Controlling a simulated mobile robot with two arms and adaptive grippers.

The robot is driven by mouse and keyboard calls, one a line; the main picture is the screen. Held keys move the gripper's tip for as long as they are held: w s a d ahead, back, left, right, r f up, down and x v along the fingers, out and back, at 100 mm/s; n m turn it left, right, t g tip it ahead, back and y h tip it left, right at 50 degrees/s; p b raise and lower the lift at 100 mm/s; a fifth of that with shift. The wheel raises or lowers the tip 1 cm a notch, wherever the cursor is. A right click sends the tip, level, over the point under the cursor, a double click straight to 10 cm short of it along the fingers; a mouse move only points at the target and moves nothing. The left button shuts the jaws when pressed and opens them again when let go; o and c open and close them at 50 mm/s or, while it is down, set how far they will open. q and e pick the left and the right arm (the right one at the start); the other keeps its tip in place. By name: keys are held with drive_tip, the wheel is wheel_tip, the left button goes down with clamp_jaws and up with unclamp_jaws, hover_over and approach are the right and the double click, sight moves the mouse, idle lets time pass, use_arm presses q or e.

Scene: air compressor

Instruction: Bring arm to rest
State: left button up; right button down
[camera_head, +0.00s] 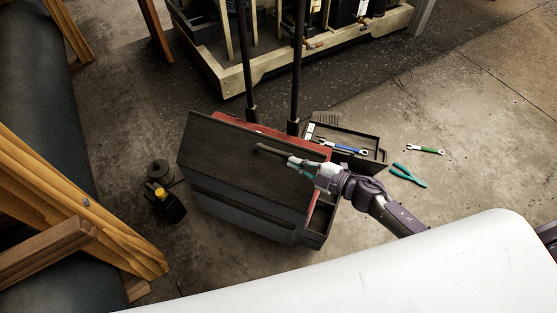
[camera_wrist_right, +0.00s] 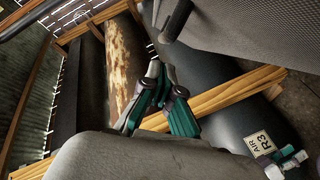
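My right gripper (camera_head: 294,163) is over the dark lid of a red and dark grey tool chest (camera_head: 250,210), near the right end of a dark bar handle (camera_head: 272,151). In the right wrist view, its teal fingers (camera_wrist_right: 163,75) converge at the tips with nothing visible between them. The end of a dark rod (camera_wrist_right: 176,20) shows just beyond the tips, seemingly apart from them. My right arm reaches in from the lower right. My left gripper is not in view.
An open tray (camera_head: 345,152) with a blue-handled tool stands behind the chest. Teal pliers (camera_head: 409,175) and a green wrench (camera_head: 425,150) lie on the floor to the right. Wooden beams (camera_head: 75,215) and a dark tank (camera_head: 40,110) block the left side.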

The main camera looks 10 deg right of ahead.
drive_tip(key=shift+v, duration=2.3)
drive_tip(key=shift+w+r, duration=0.1)
